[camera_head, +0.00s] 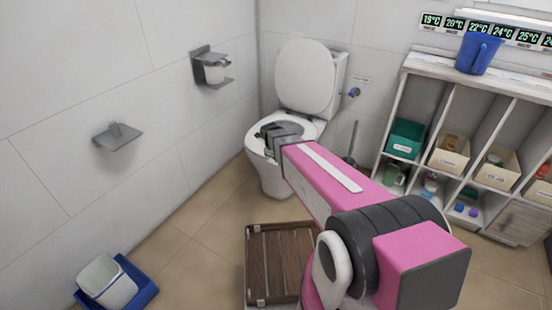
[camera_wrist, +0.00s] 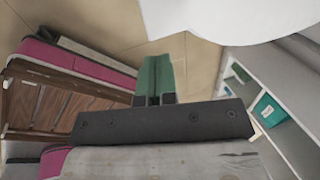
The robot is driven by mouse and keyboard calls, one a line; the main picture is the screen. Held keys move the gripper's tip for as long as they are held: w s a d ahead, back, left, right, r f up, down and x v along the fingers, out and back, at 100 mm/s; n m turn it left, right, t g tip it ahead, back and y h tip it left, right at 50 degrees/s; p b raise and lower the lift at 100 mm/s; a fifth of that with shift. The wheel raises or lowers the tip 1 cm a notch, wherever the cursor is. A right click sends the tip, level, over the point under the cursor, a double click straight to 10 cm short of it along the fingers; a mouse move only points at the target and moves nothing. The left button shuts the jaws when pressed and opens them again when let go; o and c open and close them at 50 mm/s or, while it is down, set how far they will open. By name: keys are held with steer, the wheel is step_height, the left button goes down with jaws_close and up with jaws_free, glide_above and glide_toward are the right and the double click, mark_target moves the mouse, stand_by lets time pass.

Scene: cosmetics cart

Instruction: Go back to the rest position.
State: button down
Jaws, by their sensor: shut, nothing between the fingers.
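My pink arm (camera_head: 325,180) reaches from the lower right toward the toilet (camera_head: 304,80) in the head view. Its dark wrist end appears over the front of the toilet seat; whether it touches cannot be told. My gripper's green fingers (camera_wrist: 159,70) are together and empty in the wrist view. The fingertips are hidden in the head view. The toilet's white edge (camera_wrist: 225,15) shows above the fingers in the wrist view, apart from them in the picture.
A slatted wooden tray (camera_head: 283,265) lies low in front. A shelf unit (camera_head: 450,90) with bins stands at right, a blue jug (camera_head: 478,53) on top. Wall holders (camera_head: 118,136) are at left. A blue tray (camera_head: 140,285) with a white bin (camera_head: 106,282) sits lower left. Floor between is clear.

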steer(key=s+a+r, duration=0.3)
steer(key=s+a, duration=0.1)
steer(key=s, duration=0.2)
steer(key=s+d+r+n+g+y, duration=0.1)
steer(key=s+d+r+n, duration=0.1)
steer(key=s+d+n, duration=0.5)
steer(key=s+d+r+n+g+y, duration=0.1)
steer(key=s+d+n, duration=0.5)
steer(key=n, duration=1.2)
steer(key=shift+s+d+r+g, duration=0.35)
steer(key=shift+r+g, duration=0.05)
steer(key=shift+r, duration=0.45)
